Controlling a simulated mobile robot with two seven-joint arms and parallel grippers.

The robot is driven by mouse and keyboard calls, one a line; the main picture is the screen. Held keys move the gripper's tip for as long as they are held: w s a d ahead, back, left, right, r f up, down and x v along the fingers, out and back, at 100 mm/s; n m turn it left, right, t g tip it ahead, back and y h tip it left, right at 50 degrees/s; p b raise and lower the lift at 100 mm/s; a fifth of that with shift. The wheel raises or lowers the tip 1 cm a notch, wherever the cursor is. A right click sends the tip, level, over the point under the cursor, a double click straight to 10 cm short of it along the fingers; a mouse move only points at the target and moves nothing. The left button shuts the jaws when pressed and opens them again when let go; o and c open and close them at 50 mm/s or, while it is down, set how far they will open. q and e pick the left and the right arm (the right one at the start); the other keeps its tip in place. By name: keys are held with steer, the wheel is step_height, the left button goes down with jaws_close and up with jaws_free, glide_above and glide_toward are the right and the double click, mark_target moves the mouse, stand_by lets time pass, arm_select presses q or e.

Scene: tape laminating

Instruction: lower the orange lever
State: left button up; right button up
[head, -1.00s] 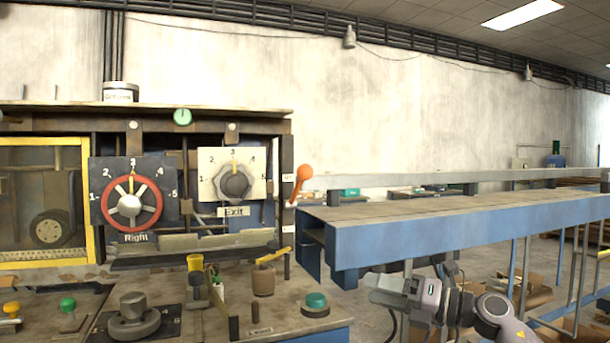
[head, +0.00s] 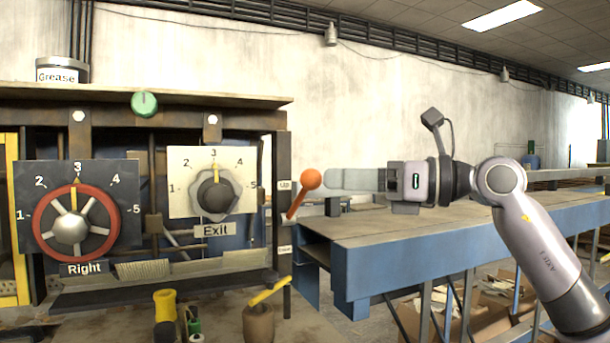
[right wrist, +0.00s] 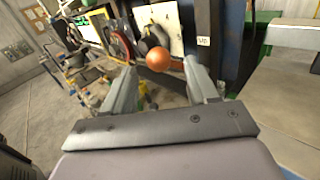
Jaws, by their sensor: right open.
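The orange lever (head: 309,180) sticks out from the right edge of the machine beside the "Up" label, its round knob raised at the top of a slanted orange shaft. My right gripper (head: 330,180) reaches in from the right, with its fingertips close to the knob. In the right wrist view the orange knob (right wrist: 158,60) shows between the two open fingers (right wrist: 165,80), near their tips. I cannot tell whether a finger touches it. My left gripper is not in view.
The red "Right" dial (head: 72,228) and grey "Exit" dial (head: 215,192) sit on the machine left of the lever. A long blue table (head: 440,247) lies under my right arm. A grease can (head: 62,70) stands on top.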

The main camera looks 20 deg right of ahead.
mark_target(310, 178)
steer(key=p+x, duration=0.1)
steer(key=x, duration=0.4)
steer(key=shift+w+a, duration=0.2)
steer(key=shift+a, duration=0.2)
jaws_close()
